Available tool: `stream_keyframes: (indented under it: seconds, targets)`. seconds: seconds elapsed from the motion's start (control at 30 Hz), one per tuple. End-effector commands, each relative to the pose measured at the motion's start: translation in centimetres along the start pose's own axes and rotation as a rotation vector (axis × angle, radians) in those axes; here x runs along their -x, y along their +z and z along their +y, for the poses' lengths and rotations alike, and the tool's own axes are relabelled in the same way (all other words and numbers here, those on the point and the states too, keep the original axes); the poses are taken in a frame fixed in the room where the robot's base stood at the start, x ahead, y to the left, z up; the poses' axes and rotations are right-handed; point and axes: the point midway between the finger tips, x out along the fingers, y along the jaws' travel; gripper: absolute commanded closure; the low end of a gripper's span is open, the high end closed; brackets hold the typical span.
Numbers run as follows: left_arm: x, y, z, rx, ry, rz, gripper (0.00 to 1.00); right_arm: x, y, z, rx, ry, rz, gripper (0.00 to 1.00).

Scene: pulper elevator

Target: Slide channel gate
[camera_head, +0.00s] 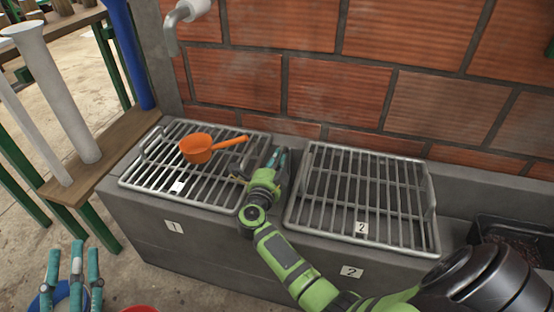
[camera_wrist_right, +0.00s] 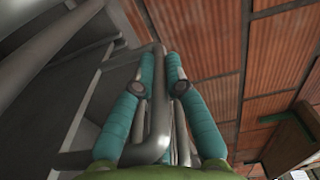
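My right gripper (camera_head: 275,158) reaches down between the two metal grates, with its teal fingers (camera_wrist_right: 160,85) pointing away along a bent grey metal bar (camera_wrist_right: 158,125). In the right wrist view, the fingers lie on both sides of this bar, close to it; I cannot tell whether they grip it. Whether the bar belongs to the channel gate or to a grate cannot be told. The gate itself is not clearly seen in the head view, where my arm covers the gap. My left gripper (camera_head: 74,252) is at the lower left, its teal fingers pointing up, apart and empty.
The left grate (camera_head: 150,185), labelled 1, carries an orange scoop (camera_head: 197,150). The right grate (camera_head: 320,238) is labelled 2. Both lie on a grey concrete trough (camera_head: 195,250) before a brick wall (camera_head: 430,50). A tap (camera_head: 175,25) hangs above; a dark crate (camera_head: 515,235) stands right.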

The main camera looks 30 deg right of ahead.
Motion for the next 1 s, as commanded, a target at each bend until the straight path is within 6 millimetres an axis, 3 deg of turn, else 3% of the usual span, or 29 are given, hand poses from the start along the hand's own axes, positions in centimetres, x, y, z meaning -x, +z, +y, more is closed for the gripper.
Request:
stream_keyframes:
  seconds: [0.23,0.47,0.77,1.0]
  targets:
    - [-0.1,0.4,-0.1,0.000,-0.003,-0.029,0.60,0.0,-0.2,-0.2,0.001,0.001,0.005,1.00]
    - [0.9,5.6,-1.5,0.004,-0.034,-0.310,0.60,0.0,-0.4,-1.2,0.000,-0.002,0.006,1.00]
    - [5.2,12.2,-2.9,0.022,-0.070,-0.713,0.60,-0.1,-0.7,-2.6,-0.002,-0.006,0.008,1.00]
    - [10.8,16.3,-3.7,0.047,-0.096,-1.047,0.60,-0.2,-1.0,-3.9,-0.002,-0.009,0.010,1.00]
